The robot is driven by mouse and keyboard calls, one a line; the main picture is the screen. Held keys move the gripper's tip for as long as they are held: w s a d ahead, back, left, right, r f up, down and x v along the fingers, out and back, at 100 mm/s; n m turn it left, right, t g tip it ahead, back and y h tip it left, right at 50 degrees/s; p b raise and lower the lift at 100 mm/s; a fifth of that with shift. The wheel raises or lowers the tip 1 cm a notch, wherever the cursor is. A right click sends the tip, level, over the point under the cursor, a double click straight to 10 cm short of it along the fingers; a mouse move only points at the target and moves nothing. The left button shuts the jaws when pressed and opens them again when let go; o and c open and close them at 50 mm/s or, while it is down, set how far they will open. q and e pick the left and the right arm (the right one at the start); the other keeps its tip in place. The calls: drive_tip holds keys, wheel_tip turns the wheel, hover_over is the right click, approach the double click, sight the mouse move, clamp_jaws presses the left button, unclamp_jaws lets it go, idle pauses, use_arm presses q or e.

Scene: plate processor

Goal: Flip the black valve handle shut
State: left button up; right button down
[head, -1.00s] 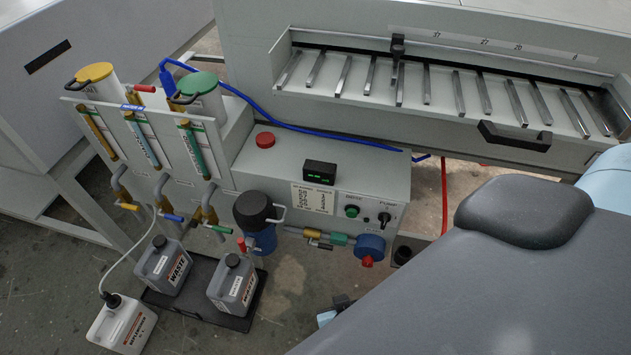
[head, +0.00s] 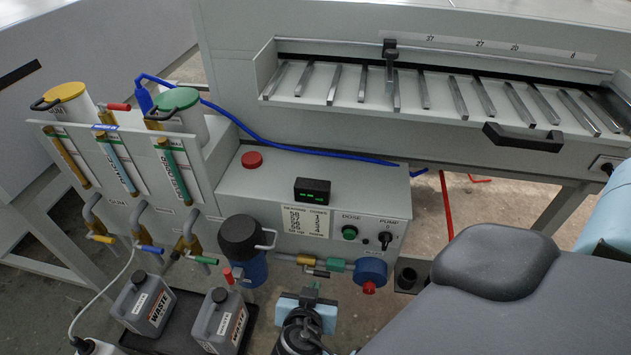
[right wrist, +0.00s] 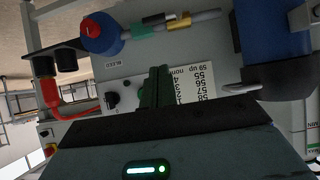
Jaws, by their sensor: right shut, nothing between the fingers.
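The small black valve handle (head: 317,272) is on the grey pipe under the front of the pump box, beside a brass fitting and a green fitting. In the right wrist view, the black handle (right wrist: 154,19) shows between the green and yellow fittings at the top. My right gripper (head: 313,287) points up at the pipe from below in the head view. Its fingers (right wrist: 157,70) are together and empty in the right wrist view. They appear apart from the handle; the exact gap is hard to tell. My left gripper is not in view.
A blue filter housing with a black cap (head: 241,236) stands left of the pipe. A blue round part with a red knob (head: 370,272) is at its right end. Waste bottles (head: 222,318) stand lower left. A red-handled valve (head: 229,277) is nearby.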

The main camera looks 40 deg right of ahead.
drive_tip(key=b, duration=0.1)
hover_over(323, 272)
drive_tip(key=s+a, duration=0.2)
drive_tip(key=a, duration=0.1)
wheel_tip(323, 272, down, 5)
drive_tip(key=f, duration=0.2)
drive_tip(key=shift+w+d+f, duration=0.15)
drive_tip(key=shift+d+f, duration=0.05)
drive_tip(key=shift+f, duration=0.1)
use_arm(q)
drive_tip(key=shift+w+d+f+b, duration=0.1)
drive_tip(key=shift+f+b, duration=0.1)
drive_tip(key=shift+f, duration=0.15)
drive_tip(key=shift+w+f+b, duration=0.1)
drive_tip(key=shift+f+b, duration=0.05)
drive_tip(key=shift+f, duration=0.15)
use_arm(e)
drive_tip(key=shift+w+d+f, duration=0.1)
drive_tip(key=shift+f, duration=0.55)
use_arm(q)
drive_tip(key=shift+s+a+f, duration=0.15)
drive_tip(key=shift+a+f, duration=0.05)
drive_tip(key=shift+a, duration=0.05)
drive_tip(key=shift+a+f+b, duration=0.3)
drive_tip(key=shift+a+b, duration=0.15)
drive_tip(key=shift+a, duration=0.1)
use_arm(e)
drive_tip(key=shift+d+f+m, duration=0.1)
drive_tip(key=shift+f+m, duration=0.1)
drive_tip(key=shift+m, duration=0.1)
